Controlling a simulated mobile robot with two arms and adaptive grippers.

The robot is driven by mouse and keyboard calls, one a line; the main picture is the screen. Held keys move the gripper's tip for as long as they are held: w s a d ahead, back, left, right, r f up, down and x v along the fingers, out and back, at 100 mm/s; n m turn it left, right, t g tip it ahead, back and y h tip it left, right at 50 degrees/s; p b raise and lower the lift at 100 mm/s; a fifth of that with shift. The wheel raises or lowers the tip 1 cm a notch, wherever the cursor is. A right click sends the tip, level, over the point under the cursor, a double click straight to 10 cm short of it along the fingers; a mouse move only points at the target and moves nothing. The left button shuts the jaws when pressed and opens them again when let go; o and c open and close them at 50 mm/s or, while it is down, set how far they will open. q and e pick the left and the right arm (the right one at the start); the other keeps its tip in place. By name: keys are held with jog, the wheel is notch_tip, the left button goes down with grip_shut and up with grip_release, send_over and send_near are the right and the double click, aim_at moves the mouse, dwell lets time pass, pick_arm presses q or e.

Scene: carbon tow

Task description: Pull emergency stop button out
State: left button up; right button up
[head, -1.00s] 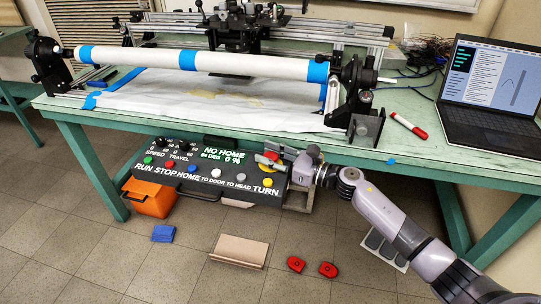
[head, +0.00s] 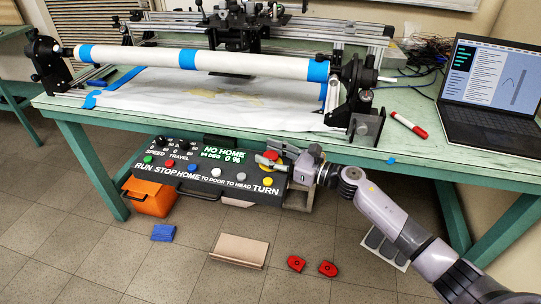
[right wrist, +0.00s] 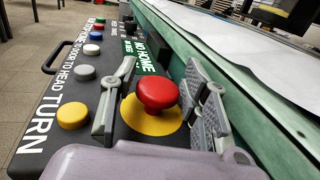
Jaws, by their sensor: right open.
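The emergency stop button (right wrist: 157,93) is a red mushroom head on a round yellow plate (right wrist: 150,116), at the near end of the black control panel (head: 200,172). In the right wrist view my right gripper (right wrist: 160,95) is open, with one finger on each side of the red head and a visible gap to each. My left gripper is not in view.
The panel carries several coloured buttons, with a yellow one (right wrist: 73,115) close to the left finger. The green table edge (right wrist: 230,85) runs close beside the right finger. A laptop (head: 492,85) and a red marker (head: 408,125) lie on the table above.

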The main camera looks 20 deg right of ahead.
jog(key=shift+s+d+f, duration=0.1)
jog(key=shift+s+d, duration=0.25)
jog(key=shift+b+v, duration=0.3)
jog(key=shift+v, duration=1.4)
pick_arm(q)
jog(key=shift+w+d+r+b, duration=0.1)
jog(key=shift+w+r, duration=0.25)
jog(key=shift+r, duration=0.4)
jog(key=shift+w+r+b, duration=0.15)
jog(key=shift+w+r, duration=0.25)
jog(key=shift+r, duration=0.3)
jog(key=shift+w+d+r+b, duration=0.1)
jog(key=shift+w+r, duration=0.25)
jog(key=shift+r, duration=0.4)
pick_arm(e)
jog(key=shift+s+d, duration=0.45)
